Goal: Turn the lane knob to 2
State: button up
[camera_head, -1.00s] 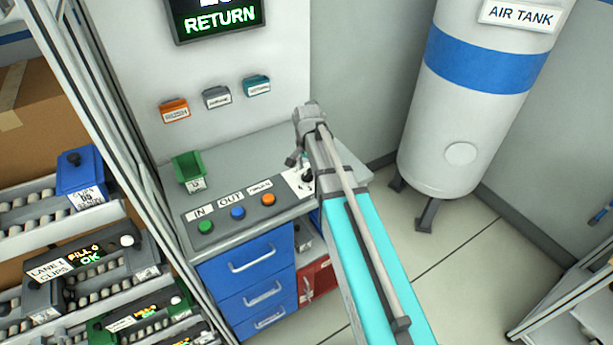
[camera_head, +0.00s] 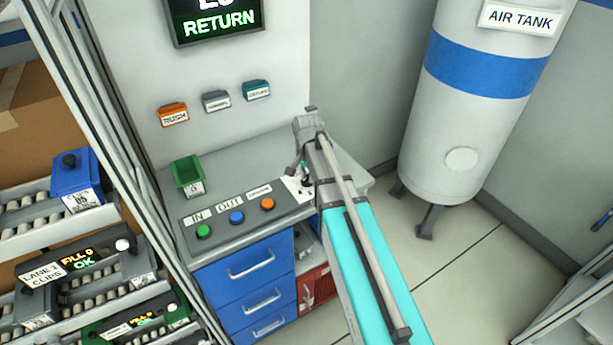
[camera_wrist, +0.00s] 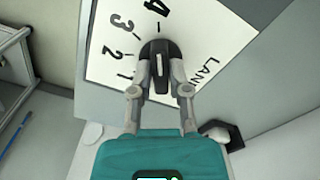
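The lane knob (camera_wrist: 158,52) is a dark round knob with a raised bar, on a white plate (camera_wrist: 215,35) marked LANE with the numbers 1 to 4. In the wrist view its bar stands nearly upright, roughly in line with the 4; which end is the pointer is unclear. My gripper (camera_wrist: 160,72) is at the knob, one finger on each side of the bar. I cannot tell whether the fingers touch it. In the head view my gripper (camera_head: 302,172) is over the plate (camera_head: 293,187) at the panel's right end, and the knob is mostly hidden.
The panel has green (camera_head: 203,231), blue (camera_head: 237,216) and orange (camera_head: 267,204) buttons. A green bin (camera_head: 188,176) stands behind them. Blue drawers (camera_head: 250,262) are below. An air tank (camera_head: 460,130) stands to the right, with open floor before it. A roller rack (camera_head: 70,215) is at the left.

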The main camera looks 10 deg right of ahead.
grip_shut()
jog(key=shift+a, duration=0.25)
jog(key=shift+d, duration=0.2)
